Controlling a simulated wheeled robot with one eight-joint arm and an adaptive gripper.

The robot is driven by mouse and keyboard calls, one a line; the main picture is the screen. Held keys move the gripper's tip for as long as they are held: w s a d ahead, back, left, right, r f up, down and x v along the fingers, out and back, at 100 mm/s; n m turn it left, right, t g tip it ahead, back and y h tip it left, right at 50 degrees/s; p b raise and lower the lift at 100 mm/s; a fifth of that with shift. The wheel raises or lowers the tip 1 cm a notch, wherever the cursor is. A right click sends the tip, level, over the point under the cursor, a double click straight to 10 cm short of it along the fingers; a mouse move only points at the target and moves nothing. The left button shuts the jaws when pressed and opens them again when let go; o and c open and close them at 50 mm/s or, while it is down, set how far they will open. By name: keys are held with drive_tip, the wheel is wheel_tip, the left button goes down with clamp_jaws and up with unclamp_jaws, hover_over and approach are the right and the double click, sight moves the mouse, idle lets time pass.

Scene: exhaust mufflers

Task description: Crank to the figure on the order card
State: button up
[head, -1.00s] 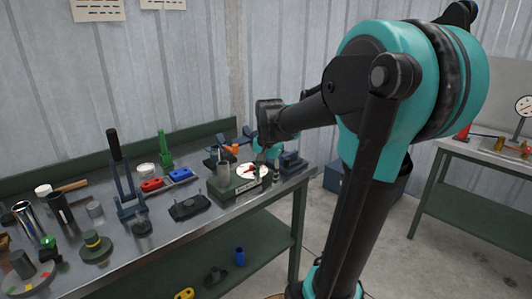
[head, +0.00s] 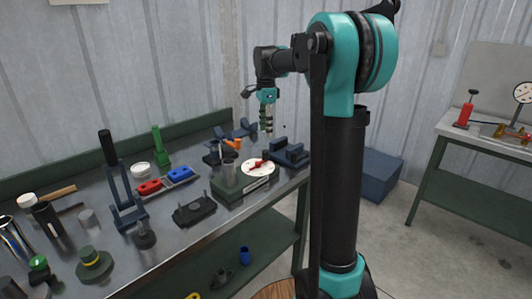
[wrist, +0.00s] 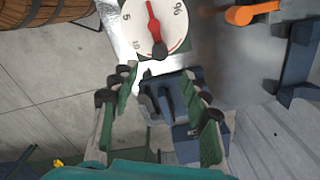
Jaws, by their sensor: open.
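A white round dial (head: 259,167) with a red crank arm (head: 257,163) sits on a green box (head: 230,184) near the bench's right end. In the wrist view, the dial face (wrist: 175,37) carries printed numbers, including 5 and 10. The red arm (wrist: 153,22) lies across it, with a dark knob at its lower end. My gripper (head: 267,131) hangs pointing down above and slightly beyond the dial, apart from it. In the wrist view my gripper (wrist: 157,85) is open and empty, its fingers below the dial in the picture. I cannot make out which paper is the order card.
A dark blue vise-like block (head: 290,152) stands right of the dial. A blue chest (head: 376,175) stands on the floor. A second bench (head: 470,150) is at the right.

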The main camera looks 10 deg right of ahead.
sight(266, 151)
wheel_tip(266, 151, down, 11)
drive_tip(key=shift+r, duration=0.1)
idle(0.4)
clamp_jaws()
